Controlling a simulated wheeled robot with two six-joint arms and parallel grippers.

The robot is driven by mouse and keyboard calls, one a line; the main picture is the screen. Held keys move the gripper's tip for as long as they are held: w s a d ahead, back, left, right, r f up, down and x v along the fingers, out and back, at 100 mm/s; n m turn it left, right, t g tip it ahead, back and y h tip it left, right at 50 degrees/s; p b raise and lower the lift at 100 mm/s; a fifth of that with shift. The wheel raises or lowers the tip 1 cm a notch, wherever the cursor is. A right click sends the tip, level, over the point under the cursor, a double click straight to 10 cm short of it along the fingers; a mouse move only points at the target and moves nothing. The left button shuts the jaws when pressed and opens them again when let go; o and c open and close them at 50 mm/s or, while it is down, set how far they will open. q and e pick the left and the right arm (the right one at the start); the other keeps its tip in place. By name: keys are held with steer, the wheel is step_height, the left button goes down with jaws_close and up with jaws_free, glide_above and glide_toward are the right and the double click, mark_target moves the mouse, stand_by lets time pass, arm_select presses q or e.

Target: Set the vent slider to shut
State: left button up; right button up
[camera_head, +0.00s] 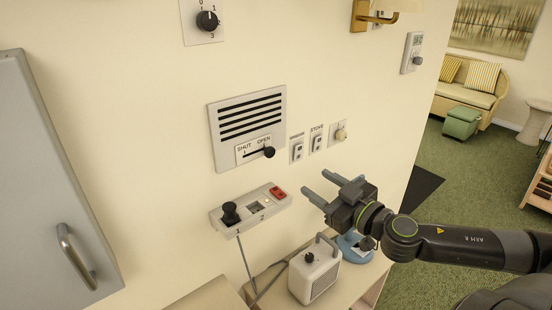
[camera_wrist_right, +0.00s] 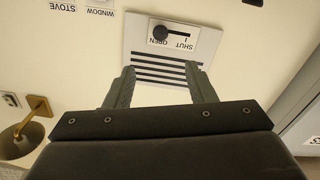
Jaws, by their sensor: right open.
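The vent (camera_head: 248,115) is a light grey wall plate with dark slots. Below the slots is a label strip (camera_head: 246,155) with SHUT at left and OPEN at right. The black round slider knob (camera_head: 269,152) sits at the OPEN end. The right wrist view shows the vent upside down, with the knob (camera_wrist_right: 160,33) at the OPEN end. My right gripper (camera_head: 317,183) is open and empty, below and right of the knob, apart from it. In its wrist view, the open fingers (camera_wrist_right: 159,69) point toward the vent. My left gripper is not in view.
A control box (camera_head: 247,209) with a black knob and red switch juts from the wall below the vent. Labelled window and stove switches (camera_head: 316,142) are right of it. A white handled box (camera_head: 315,272) stands below. A grey cabinet (camera_head: 50,170) is at left.

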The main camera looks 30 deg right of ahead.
mark_target(271, 154)
steer(key=w, duration=0.5)
steer(key=w+b, duration=0.1)
steer(key=w, duration=0.3)
steer(key=w+a+b, duration=0.1)
steer(key=w, duration=0.4)
steer(key=shift+w, duration=0.3)
steer(key=shift+w+a, duration=0.15)
steer(key=shift+w, duration=0.5)
jaws_close()
